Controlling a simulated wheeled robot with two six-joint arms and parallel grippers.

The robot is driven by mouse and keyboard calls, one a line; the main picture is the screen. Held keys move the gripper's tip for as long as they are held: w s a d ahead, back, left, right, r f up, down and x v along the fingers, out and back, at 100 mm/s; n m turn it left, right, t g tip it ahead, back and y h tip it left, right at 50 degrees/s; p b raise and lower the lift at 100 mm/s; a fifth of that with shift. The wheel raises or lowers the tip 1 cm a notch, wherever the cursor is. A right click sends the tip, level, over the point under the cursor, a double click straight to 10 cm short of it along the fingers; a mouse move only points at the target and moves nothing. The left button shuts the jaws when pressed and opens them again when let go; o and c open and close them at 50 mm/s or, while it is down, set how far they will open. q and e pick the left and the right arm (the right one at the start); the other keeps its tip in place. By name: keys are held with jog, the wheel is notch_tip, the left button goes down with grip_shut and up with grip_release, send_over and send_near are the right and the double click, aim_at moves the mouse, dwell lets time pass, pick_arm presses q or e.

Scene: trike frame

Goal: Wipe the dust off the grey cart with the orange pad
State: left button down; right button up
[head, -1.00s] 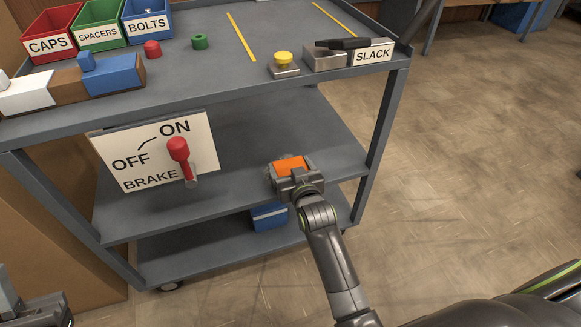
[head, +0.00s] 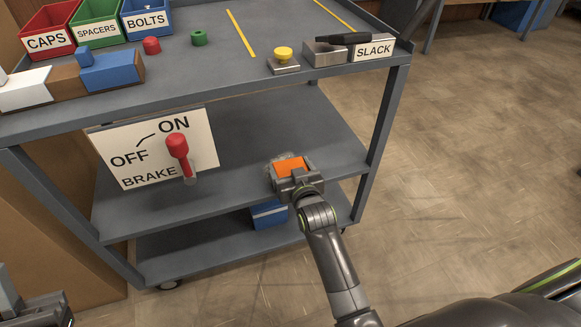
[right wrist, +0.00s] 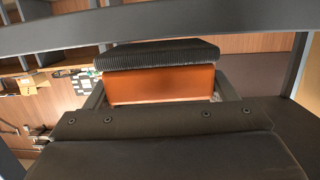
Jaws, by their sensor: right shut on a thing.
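The grey cart (head: 245,128) stands before me, with a top, a middle shelf and a bottom shelf. My right gripper (head: 291,174) is shut on the orange pad (head: 290,167) at the front right of the middle shelf. A pale speckled patch, which looks like dust (head: 287,157), shows just behind the pad. In the right wrist view the orange pad (right wrist: 160,85) sits between the fingers, its dark ribbed face uppermost in that picture. I cannot tell whether the pad touches the shelf. Part of my left gripper (head: 30,303) shows at the lower left; its jaws are unclear.
A white brake sign (head: 135,167) with a red lever (head: 178,150) is left of the pad. A blue box (head: 269,214) is on the bottom shelf. Bins, blocks and a yellow button (head: 283,54) occupy the top. A cart leg (head: 378,130) stands right of the pad.

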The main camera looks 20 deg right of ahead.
jog(key=shift+f, duration=0.35)
jog(key=shift+w, duration=0.15)
